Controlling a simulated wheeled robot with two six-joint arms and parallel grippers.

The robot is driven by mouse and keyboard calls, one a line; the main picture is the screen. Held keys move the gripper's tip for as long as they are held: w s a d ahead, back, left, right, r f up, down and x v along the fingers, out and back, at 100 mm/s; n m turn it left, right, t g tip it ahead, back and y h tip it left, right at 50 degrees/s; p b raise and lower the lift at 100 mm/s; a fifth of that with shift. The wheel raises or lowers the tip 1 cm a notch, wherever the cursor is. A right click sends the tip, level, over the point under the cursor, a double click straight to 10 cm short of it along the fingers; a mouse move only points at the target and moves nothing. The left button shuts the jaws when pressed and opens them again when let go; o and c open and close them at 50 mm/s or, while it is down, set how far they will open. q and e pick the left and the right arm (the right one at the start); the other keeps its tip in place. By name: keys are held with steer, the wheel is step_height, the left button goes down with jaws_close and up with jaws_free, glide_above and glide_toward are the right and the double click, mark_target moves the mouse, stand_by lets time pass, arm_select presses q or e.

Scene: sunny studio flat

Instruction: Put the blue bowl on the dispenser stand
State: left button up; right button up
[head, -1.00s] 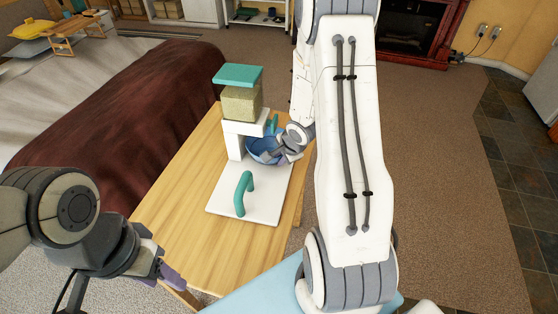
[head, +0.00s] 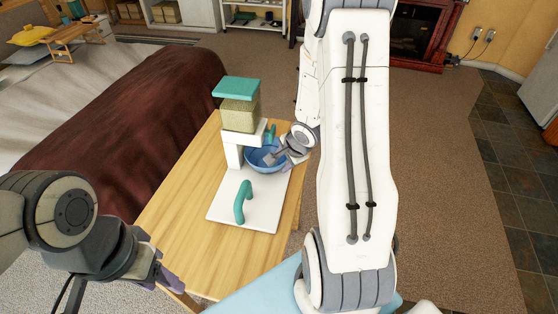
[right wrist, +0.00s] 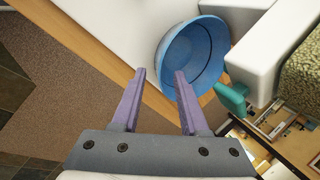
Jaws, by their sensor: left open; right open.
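The blue bowl (head: 262,165) sits upright on the white base (head: 262,208) of the dispenser stand, beside its post and below the overhanging arm. The stand carries a grain-filled box with a teal lid (head: 238,87). My right gripper (head: 281,156) is open at the bowl's right side. In the right wrist view its purple fingers (right wrist: 160,76) are apart with nothing held between them; one fingertip overlaps the bowl (right wrist: 188,58) in the picture, and I cannot tell whether it touches. My left gripper (head: 172,277) is open and empty at the table's near left edge.
The stand is on a wooden table (head: 178,215), with a teal handle (head: 243,201) rising from the front of its base. A bed with a dark red blanket (head: 120,110) lies left of the table. Carpet on the right is clear.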

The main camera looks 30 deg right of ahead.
steer(key=p+v, duration=0.3)
steer(key=v, duration=0.3)
steer(key=s+a+r+n+g, duration=0.1)
steer(key=a+r+n, duration=0.3)
steer(key=a+n, duration=0.35)
steer(key=s+a+r+n+g, duration=0.1)
steer(key=s+a+r+n, duration=0.1)
steer(key=a+r+n, duration=0.35)
steer(key=s+a+r+n+g+y, duration=0.1)
steer(key=s+a+r+n+g, duration=0.2)
steer(key=s+a+n, duration=0.9)
steer(key=s+a, duration=0.2)
steer(key=s, duration=0.2)
steer(key=shift+a+r, duration=0.35)
steer(key=shift+r, duration=0.05)
steer(key=shift+d, duration=0.15)
